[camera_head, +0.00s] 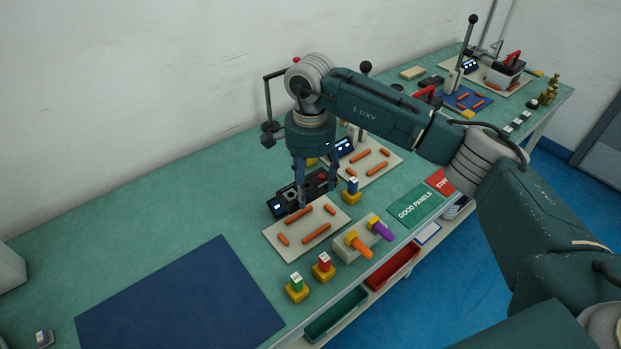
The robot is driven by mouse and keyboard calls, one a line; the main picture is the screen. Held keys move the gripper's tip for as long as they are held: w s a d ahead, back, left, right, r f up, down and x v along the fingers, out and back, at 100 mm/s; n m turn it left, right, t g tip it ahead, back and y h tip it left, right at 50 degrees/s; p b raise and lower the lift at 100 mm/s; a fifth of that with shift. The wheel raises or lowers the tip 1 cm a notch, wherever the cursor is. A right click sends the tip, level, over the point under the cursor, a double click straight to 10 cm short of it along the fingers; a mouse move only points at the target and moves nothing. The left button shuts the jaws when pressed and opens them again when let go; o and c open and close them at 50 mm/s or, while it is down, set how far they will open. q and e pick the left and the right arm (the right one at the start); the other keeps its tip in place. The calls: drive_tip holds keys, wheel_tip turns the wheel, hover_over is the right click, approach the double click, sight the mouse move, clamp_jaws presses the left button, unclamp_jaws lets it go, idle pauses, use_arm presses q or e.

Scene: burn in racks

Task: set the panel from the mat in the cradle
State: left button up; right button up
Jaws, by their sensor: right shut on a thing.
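My right gripper (316,196) reaches down at the back edge of the nearest beige plate (271,237), which has several orange bars on it. Its fingers are shut on a dark thing with a round knob and a red part (321,175), seemingly the panel; the fingers hide part of it. A small lit screen (278,207) shows at its left end; I cannot tell whether it belongs to the same thing. The beige plate may be the cradle; I cannot tell whether the dark thing touches it. The dark blue mat (180,300) at the front left is bare. My left gripper is out of view.
Yellow-based blocks with green (296,283), red (323,265) and blue (353,188) tops stand around the plate. A grey block (350,250) holds orange and purple-handled tools. A green GOOD PANELS area (416,204) lies to the right. More stations stand farther back. Open bins hang below the front edge.

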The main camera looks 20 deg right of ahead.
wheel_tip(320, 180, down, 3)
drive_tip(key=shift+b, duration=0.6)
wheel_tip(320, 180, down, 7)
drive_tip(key=b, duration=0.3)
drive_tip(key=shift+r, duration=0.2)
drive_tip(key=shift+f+b, duration=1.35)
drive_tip(key=shift+f, duration=0.25)
drive_tip(key=shift+f+b, duration=0.15)
drive_tip(key=shift+b, duration=0.35)
drive_tip(key=o, duration=1.4)
